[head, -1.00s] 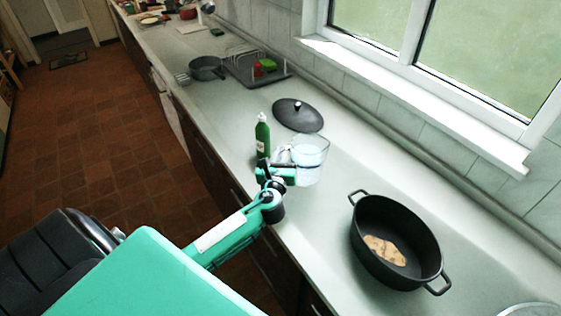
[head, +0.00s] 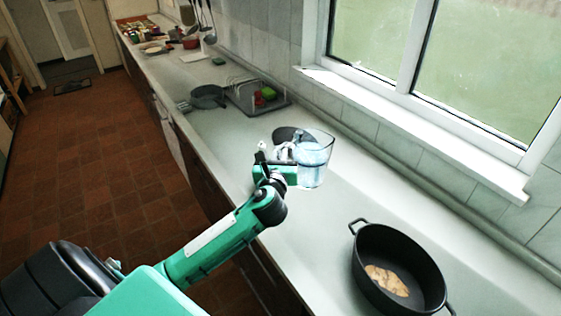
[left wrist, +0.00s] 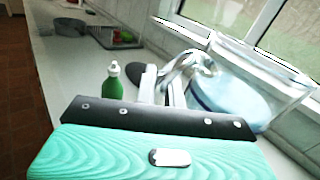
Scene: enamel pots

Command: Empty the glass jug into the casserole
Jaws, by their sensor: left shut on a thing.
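The clear glass jug (head: 316,162) holds pale bluish water. It also shows at the right of the left wrist view (left wrist: 232,92). My left gripper (head: 287,163) is shut on the jug's handle (left wrist: 186,66), at the jug's left side. The jug looks close to upright and seems raised above the counter. The black casserole (head: 361,268) stands open on the counter at the lower right, to the right of and nearer than the jug. A flat brown piece (head: 386,280) lies on its floor. My right gripper is out of view.
A dark lid (head: 283,133) lies behind the jug. A green bottle (left wrist: 113,84) stands beside my gripper, mostly hidden in the head view. A pan (head: 208,97) and dish rack (head: 262,100) are farther back. Counter between jug and casserole is clear.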

